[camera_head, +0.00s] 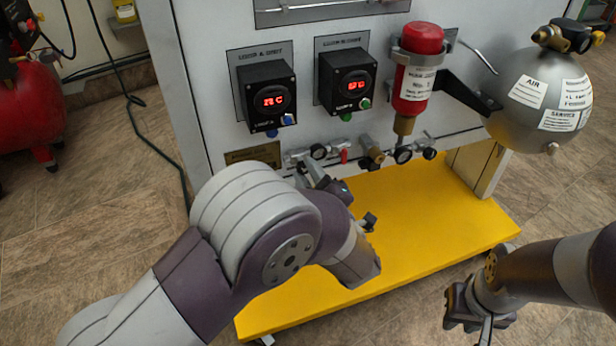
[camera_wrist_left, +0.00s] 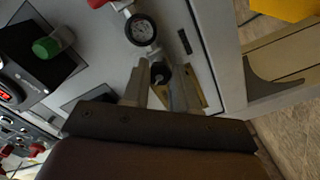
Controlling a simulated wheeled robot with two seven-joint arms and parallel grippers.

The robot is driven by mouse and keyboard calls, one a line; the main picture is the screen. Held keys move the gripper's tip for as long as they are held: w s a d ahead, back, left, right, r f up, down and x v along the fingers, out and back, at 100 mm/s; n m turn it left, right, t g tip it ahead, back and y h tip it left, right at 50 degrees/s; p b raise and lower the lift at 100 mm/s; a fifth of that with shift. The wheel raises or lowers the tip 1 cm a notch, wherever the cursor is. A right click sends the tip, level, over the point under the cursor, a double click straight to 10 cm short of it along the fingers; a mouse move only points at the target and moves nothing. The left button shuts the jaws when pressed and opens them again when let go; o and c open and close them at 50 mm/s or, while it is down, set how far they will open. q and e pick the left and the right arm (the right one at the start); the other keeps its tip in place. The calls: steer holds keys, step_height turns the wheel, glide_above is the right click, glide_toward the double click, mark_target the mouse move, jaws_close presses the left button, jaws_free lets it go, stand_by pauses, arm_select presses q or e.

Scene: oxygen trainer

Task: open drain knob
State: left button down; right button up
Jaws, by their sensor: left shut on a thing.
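The black drain knob (camera_wrist_left: 160,72) sits at the end of a short metal fitting, just beyond a round white gauge (camera_wrist_left: 140,30), in the left wrist view. My left gripper (camera_wrist_left: 160,82) is at this knob, with one finger on each side, and is shut on it. In the head view my left gripper (camera_head: 309,174) reaches the left end of the low row of fittings on the panel, and its fingers largely hide the knob. My right gripper (camera_head: 474,316) hangs at the lower right, away from the panel; its jaw gap is unclear.
Two black display boxes (camera_head: 267,95) (camera_head: 348,80) are above the fittings. A red cylinder (camera_head: 417,75) and a grey air tank (camera_head: 540,95) stick out at the right. A yellow base plate (camera_head: 430,215) lies below. A red machine (camera_head: 30,100) stands far left.

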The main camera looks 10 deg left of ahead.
arm_select(q)
steer(key=n+b, duration=0.1)
steer(key=n, duration=0.1)
steer(key=shift+f+n, duration=0.2)
steer(key=shift+n, duration=0.2)
steer(key=n+b, duration=0.2)
steer(key=shift+n, duration=0.4)
steer(key=n+b, duration=0.7)
steer(key=n, duration=0.1)
steer(key=shift+r, duration=0.15)
steer(key=n, duration=0.2)
steer(key=shift+r+n, duration=0.15)
steer(key=shift+n, duration=0.25)
steer(key=n, duration=0.4)
steer(key=shift+n, duration=0.3)
steer(key=n, duration=0.4)
steer(key=shift+s+a+n, duration=0.1)
steer(key=shift+n, duration=1.7)
